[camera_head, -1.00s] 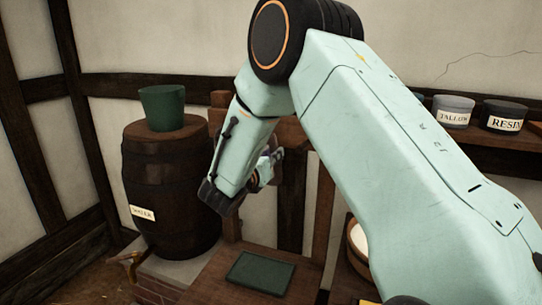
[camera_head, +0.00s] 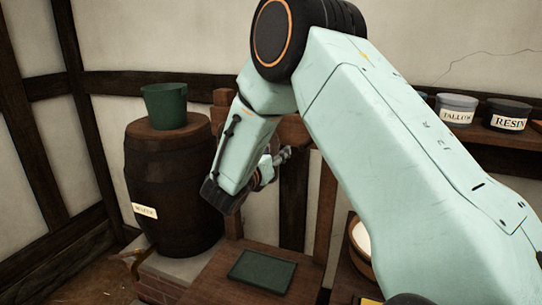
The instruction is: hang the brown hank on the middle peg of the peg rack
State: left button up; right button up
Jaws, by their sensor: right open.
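A wooden frame with an upright post (camera_head: 325,205) and a crossbar stands behind my right arm. It looks like the peg rack, but my arm hides most of it and I cannot make out the middle peg. My right gripper (camera_head: 280,157) shows partly past the forearm, in front of the frame. It is open, and its fingers point right. I cannot make out the brown hank; it may be hidden behind my arm. My left gripper is not in view.
A dark barrel (camera_head: 168,195) with a green bucket (camera_head: 165,105) on top stands left. A green mat (camera_head: 262,271) lies on the wooden surface below. Pots labelled tallow (camera_head: 456,109) and resin (camera_head: 507,115) stand on a shelf at right. A round tub (camera_head: 361,240) is partly hidden.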

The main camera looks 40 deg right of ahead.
jog(key=v, duration=1.2)
